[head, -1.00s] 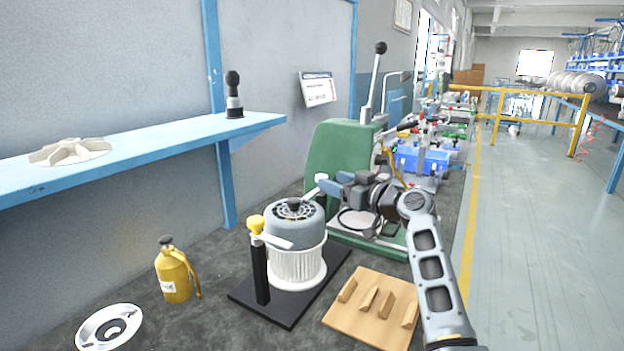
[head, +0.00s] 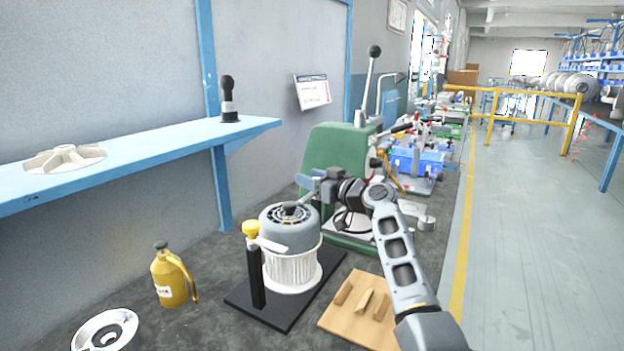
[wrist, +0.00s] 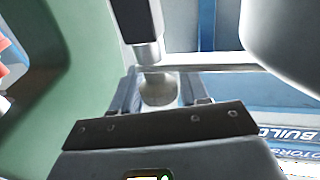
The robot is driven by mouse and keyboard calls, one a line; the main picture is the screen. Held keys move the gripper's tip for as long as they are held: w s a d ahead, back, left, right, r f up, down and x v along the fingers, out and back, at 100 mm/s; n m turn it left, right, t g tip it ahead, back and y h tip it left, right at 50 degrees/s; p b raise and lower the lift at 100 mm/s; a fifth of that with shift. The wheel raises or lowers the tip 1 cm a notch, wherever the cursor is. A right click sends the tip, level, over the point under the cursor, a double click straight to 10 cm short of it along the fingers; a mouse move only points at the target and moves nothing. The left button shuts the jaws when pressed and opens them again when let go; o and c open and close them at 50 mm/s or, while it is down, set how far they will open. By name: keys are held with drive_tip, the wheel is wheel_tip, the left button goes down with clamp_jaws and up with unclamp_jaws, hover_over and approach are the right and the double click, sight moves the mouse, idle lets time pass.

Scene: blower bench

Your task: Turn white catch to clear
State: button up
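The white catch (head: 268,244) is a flat white lever on a black post (head: 257,275) with a yellow knob (head: 250,228) on top. It reaches right from the post, across the side of the grey motor top of the blower (head: 290,232). My gripper (head: 304,181) is above and behind the motor, pointing left, apart from the catch. In the wrist view my gripper's fingers (wrist: 162,92) stand apart, with a pale rounded knob (wrist: 158,90) on a grey rod showing between or beyond them. I cannot tell whether they touch it. The catch is not recognisable in the wrist view.
The green machine (head: 335,150) stands close behind my gripper. A wooden block (head: 350,325) with pegs lies in front. A yellow can (head: 170,280) and a white ring (head: 105,332) are at the left. The blue shelf (head: 150,145) holds a white impeller (head: 65,158).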

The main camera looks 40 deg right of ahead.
clamp_jaws()
idle(0.3)
drive_tip(key=m+h+p, duration=0.1)
drive_tip(key=m+h, duration=0.1)
drive_tip(key=h, duration=0.1)
drive_tip(key=shift+r+p, duration=0.1)
drive_tip(key=shift+p, duration=0.3)
drive_tip(key=shift+d+m+h+p, duration=0.3)
drive_tip(key=shift+m+h, duration=0.2)
drive_tip(key=shift+h, duration=0.4)
drive_tip(key=shift+o, duration=1.6)
unclamp_jaws()
drive_tip(key=shift+a, duration=0.1)
drive_tip(key=shift+s, duration=0.1)
